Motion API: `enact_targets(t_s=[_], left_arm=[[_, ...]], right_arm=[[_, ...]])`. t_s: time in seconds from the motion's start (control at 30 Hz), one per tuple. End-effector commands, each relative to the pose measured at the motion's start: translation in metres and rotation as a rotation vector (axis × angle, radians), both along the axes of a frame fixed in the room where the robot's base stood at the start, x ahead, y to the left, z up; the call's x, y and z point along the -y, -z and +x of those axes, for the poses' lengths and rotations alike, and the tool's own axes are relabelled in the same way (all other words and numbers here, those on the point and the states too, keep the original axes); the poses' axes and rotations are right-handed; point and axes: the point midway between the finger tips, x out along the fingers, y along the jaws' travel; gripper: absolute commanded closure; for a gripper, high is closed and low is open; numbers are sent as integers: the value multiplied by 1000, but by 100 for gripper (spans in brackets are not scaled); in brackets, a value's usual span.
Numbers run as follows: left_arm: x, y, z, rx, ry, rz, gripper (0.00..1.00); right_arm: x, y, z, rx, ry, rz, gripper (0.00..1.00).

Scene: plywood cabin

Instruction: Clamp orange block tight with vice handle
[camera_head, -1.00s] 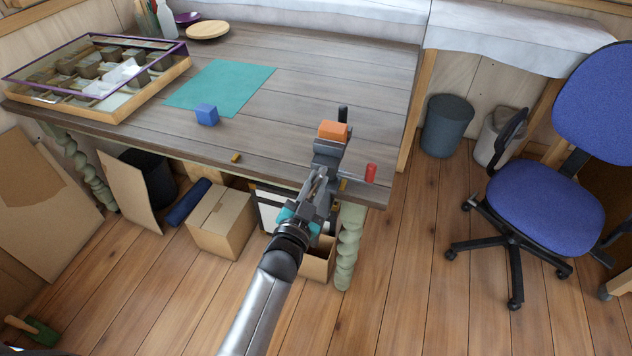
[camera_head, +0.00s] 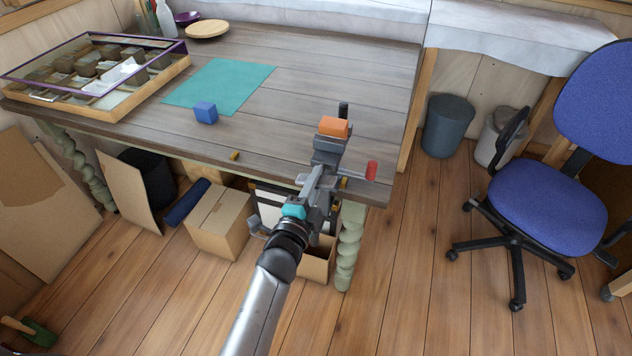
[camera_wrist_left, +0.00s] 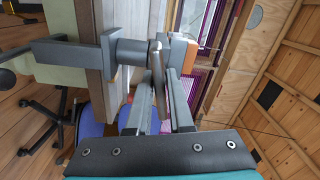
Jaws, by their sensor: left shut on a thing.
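The orange block (camera_head: 333,127) sits at the top of the grey vice (camera_head: 327,155), between its jaws, at the table's front right edge. Whether the jaws press on it is not clear. The block shows partly in the left wrist view (camera_wrist_left: 190,53), behind the vice's grey body (camera_wrist_left: 128,55). My left gripper (camera_head: 318,178) is in front of the vice. In the left wrist view its fingers (camera_wrist_left: 161,80) are shut on the thin metal vice handle (camera_wrist_left: 157,66), which stands tilted between them. My right gripper is not in view.
A cardboard box (camera_head: 222,222) stands below. A blue chair (camera_head: 555,200) is at right.

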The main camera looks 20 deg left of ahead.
Motion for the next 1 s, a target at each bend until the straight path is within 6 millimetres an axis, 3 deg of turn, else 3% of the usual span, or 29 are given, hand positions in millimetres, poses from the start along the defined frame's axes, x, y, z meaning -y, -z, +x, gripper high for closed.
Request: enact_targets(t_s=[1.0], left_arm=[[0,1,0,34,2,968,100]], right_arm=[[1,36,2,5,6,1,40]])
